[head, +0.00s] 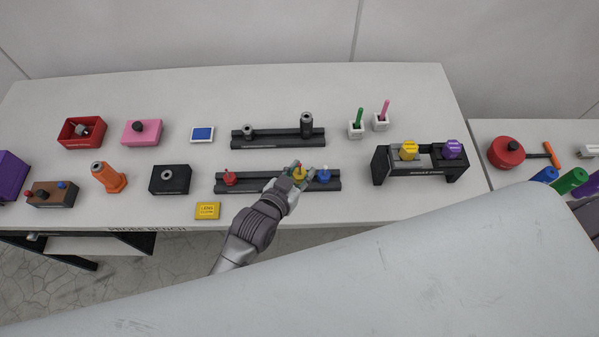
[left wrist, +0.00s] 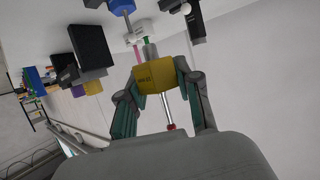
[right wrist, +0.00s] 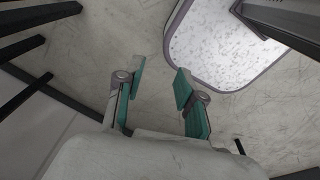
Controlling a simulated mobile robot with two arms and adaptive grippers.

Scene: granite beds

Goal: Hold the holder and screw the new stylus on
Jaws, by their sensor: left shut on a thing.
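A yellow stylus (head: 299,173) with a faceted body is between the fingers of my left gripper (head: 297,170), at the front dark rack (head: 265,188). In the left wrist view, the yellow body (left wrist: 156,76) is gripped by both fingers, and its thin metal stem ends in a red tip. I cannot tell whether it is clear of the rack. Dark cylindrical holders, one short (head: 247,132) and one tall (head: 307,124), stand on the rear rack (head: 278,141). My right gripper (right wrist: 158,78) is open and empty above the floor; the head view does not show it.
A red stylus (head: 230,178) and a blue one (head: 324,176) flank it in the front rack. A black stand (head: 420,172) with yellow and purple pieces is right. Bare bench lies behind.

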